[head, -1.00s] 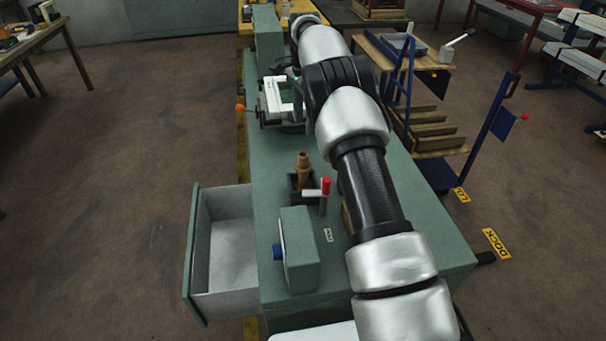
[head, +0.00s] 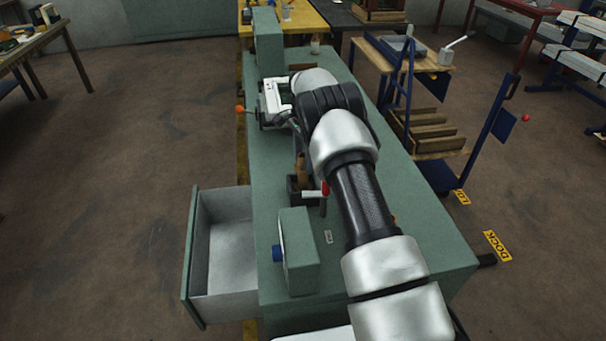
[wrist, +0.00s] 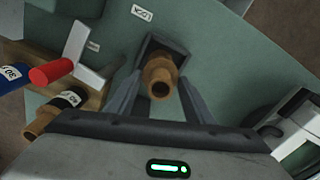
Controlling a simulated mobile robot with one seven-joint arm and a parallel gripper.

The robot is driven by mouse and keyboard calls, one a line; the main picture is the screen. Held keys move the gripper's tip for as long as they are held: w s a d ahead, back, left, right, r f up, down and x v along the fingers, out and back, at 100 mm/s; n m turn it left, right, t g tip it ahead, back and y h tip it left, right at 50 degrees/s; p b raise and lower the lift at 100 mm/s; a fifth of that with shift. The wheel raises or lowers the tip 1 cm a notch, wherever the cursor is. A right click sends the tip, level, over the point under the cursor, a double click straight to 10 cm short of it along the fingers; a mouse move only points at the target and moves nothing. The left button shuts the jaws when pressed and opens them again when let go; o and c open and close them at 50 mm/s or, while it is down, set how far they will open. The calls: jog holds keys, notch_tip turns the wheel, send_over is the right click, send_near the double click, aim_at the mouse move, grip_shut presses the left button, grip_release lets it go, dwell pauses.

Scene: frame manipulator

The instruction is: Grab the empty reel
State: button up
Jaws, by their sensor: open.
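The empty reel is a bare brown wooden spool (wrist: 160,76) with a dark hole in its end. It stands upright in a dark square holder (wrist: 176,52) on the green bench. In the head view the reel (head: 300,172) is partly hidden by my arm. My gripper (wrist: 160,92) is open, with one finger on each side of the reel in the wrist view. Whether the fingers touch it I cannot tell. In the head view my gripper is hidden behind the arm.
Left in the wrist view are a blue reel (wrist: 12,78), a black-wound reel (wrist: 68,100) and a red-tipped lever (wrist: 52,71). A white device (wrist: 300,130) lies at the right. The head view shows a green box (head: 300,250) and an open drawer (head: 222,240).

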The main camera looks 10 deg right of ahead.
notch_tip(320, 180, down, 3)
jog(key=shift+r, duration=0.2)
jog(key=c, duration=0.6)
